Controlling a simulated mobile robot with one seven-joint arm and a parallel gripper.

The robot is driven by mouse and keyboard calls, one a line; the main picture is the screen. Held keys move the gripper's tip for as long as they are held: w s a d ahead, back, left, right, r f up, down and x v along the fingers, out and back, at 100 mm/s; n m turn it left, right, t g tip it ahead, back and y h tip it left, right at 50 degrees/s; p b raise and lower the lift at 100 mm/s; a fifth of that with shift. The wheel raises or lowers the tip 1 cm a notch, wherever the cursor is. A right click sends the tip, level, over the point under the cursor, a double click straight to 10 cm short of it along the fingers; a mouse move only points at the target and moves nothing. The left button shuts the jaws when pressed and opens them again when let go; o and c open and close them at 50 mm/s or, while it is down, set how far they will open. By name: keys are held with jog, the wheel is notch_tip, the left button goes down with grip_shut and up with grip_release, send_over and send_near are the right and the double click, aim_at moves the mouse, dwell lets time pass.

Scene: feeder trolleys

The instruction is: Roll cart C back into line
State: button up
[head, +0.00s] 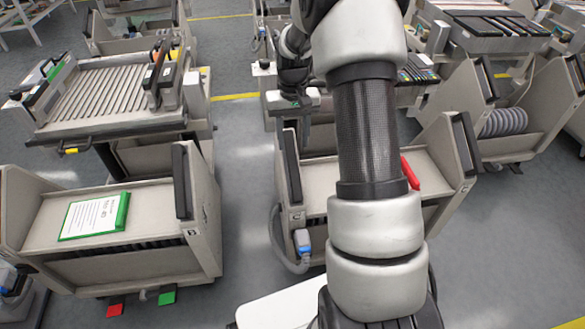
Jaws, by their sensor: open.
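Cart C (316,177) stands in the middle, a beige trolley with a small C on its left side panel. It has a black grip on its left panel (291,165) and another on its right panel (465,142). My arm crosses in front and hides much of its middle. My gripper (296,122) points down near the back of the cart's left panel, behind the black grip in the picture. It is open and appears empty; its fingertips are small and dark, and I cannot tell how close they are to the cart.
Cart B (120,258) stands left with a green-framed sheet (98,216) and red and green pedals. A blue plug (302,240) on a grey hose hangs at cart C's left. A red item (410,173) shows beside my arm. Grey floor (247,190) lies open between the carts.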

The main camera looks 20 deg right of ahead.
aim_at(293, 162)
notch_tip(293, 162, down, 11)
jog(key=shift+f+b, duration=0.1)
jog(key=shift+b, duration=1.05)
grip_shut()
